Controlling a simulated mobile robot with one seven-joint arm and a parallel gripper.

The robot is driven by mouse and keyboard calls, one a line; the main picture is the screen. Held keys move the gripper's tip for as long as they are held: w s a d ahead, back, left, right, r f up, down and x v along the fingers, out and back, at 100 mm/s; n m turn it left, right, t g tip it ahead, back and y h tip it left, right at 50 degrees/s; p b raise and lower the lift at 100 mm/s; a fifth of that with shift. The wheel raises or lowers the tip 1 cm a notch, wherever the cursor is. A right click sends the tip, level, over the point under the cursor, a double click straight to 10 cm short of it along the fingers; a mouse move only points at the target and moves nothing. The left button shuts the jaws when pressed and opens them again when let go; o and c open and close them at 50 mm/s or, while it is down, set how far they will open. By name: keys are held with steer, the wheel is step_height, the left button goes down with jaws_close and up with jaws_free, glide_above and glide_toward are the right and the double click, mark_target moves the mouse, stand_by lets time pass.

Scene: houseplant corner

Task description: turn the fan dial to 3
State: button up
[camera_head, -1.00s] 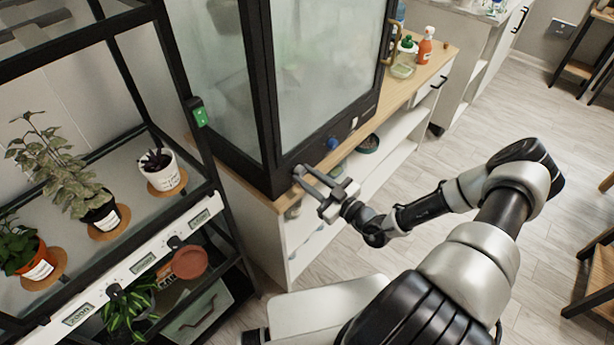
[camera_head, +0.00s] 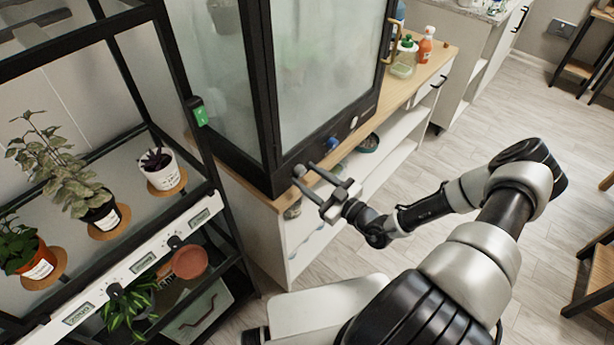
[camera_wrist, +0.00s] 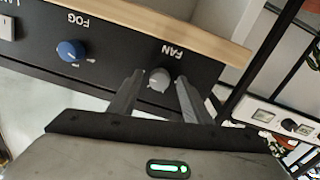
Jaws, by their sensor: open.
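The fan dial (camera_wrist: 158,79) is a small light grey round knob on the black panel, under the upside-down label FAN in the wrist view. It also shows as a grey knob (camera_head: 299,171) at the cabinet's lower front corner in the head view. My gripper (camera_wrist: 159,90) is open, with one finger on each side of the knob. In the head view my gripper (camera_head: 304,174) points at the panel. I cannot tell whether the fingers touch the knob. The dial's numbers and setting are too small to read.
A blue fog dial (camera_wrist: 71,50) sits beside the fan dial, also visible in the head view (camera_head: 333,143). A wooden counter edge (camera_wrist: 190,25) borders the panel. A plant rack (camera_head: 140,262) stands at the left.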

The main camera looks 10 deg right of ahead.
steer(key=v, duration=1.7)
